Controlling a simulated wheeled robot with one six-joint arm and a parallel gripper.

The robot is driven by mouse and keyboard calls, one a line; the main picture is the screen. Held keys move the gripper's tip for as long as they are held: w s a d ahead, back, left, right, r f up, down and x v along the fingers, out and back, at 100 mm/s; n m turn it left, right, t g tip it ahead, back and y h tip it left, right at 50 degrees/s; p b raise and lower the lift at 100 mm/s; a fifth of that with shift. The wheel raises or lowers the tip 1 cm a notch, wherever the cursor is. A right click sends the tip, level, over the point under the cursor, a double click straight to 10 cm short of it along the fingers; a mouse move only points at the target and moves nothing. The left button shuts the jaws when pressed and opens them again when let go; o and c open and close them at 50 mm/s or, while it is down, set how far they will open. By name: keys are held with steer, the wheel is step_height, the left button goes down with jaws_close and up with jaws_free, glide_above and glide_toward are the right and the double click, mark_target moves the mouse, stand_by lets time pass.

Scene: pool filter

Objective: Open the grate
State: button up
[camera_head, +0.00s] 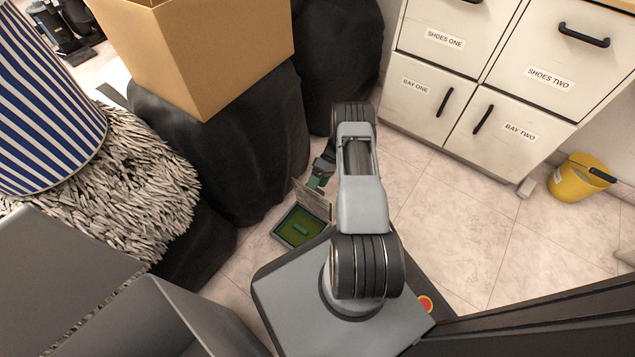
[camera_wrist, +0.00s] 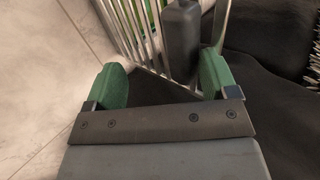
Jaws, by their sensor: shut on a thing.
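The grate (camera_head: 313,203) stands tilted up on the far side of a square floor opening (camera_head: 285,242). My gripper (camera_head: 318,179) is at the grate's raised upper edge, partly hidden by my arm. In the wrist view the grate (camera_wrist: 133,30) shows as pale metal bars, with a dark rounded handle (camera_wrist: 181,42) in front of them. My gripper's green fingers (camera_wrist: 163,72) are on either side of the grate's handle area and shut on the grate; the exact contact is hard to see. Green water shows in the opening, with a brighter green item in it.
Black bags (camera_head: 225,145) and a cardboard box (camera_head: 205,50) stand left of the opening. White cabinets (camera_head: 480,75) and a yellow bucket (camera_head: 575,180) are at the right. Tiled floor is clear between opening and cabinets.

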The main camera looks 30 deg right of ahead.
steer(key=shift+s+f, duration=0.15)
steer(key=shift+f, duration=0.15)
steer(key=shift+d+r, duration=0.25)
steer(key=shift+c, duration=0.6)
steer(key=p+v, duration=0.3)
steer(key=v, duration=1)
steer(key=shift+w+r, duration=0.25)
steer(key=shift+r, duration=0.1)
